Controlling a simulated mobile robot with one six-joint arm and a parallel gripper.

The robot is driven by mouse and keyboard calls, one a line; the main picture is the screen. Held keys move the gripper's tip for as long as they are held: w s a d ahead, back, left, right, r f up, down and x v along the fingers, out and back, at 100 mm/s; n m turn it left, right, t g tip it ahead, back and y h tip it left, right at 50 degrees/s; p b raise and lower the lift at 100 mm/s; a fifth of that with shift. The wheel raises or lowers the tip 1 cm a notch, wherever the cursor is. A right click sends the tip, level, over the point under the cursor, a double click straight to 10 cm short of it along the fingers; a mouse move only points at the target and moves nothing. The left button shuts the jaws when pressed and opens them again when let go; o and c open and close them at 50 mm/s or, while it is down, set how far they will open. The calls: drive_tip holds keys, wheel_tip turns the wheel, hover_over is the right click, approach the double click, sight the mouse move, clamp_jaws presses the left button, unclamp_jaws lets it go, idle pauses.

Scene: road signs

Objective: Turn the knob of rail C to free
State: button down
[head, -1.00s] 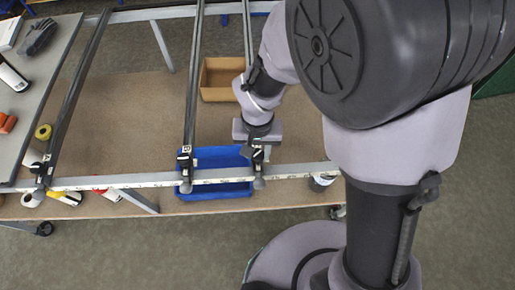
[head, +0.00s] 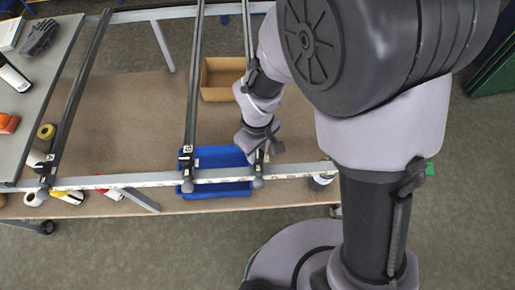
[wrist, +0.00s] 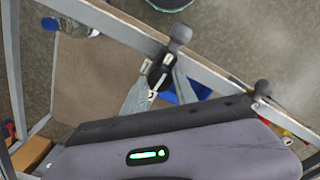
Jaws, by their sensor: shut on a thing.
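In the wrist view my gripper (wrist: 157,91) has its two grey fingers closed on a small black knob (wrist: 160,75) with a white pointer line. The knob sits at the front end of a rail, beside the pale crossbar. The fingers partly hide the knob and its markings, so I cannot read its setting. In the head view my gripper (head: 259,148) is low at the front end of the right-hand rail (head: 248,35), tilted, and covers that knob. The rail's letter is not legible.
A middle rail (head: 192,90) and a left rail (head: 78,90) run parallel, each with an end fitting on the crossbar (head: 120,181). A blue bin (head: 220,157) and a cardboard box (head: 219,80) stand below. A bottle (wrist: 70,27) shows in the wrist view.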

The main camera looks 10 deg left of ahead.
sight(258, 153)
drive_tip(key=shift+n, duration=0.6)
drive_tip(key=c, duration=1)
unclamp_jaws()
drive_tip(key=shift+o, duration=0.2)
wheel_tip(258, 153, up, 17)
drive_tip(key=p, duration=0.5)
drive_tip(key=shift+r, duration=0.2)
drive_tip(key=s+d+f+m+t+y+b, duration=0.1)
drive_tip(key=s+d+m+t+b, duration=0.2)
drive_tip(key=d+m+b, duration=0.4)
drive_tip(key=s+d+f+m+t+y+b, duration=0.1)
drive_tip(key=s+d+m+t+b, duration=0.1)
drive_tip(key=s+d+m+b, duration=0.2)
drive_tip(key=d+m+b, duration=0.3)
drive_tip(key=d+m, duration=0.2)
drive_tip(key=shift+s+t, duration=0.2)
drive_tip(key=shift+t, duration=0.2)
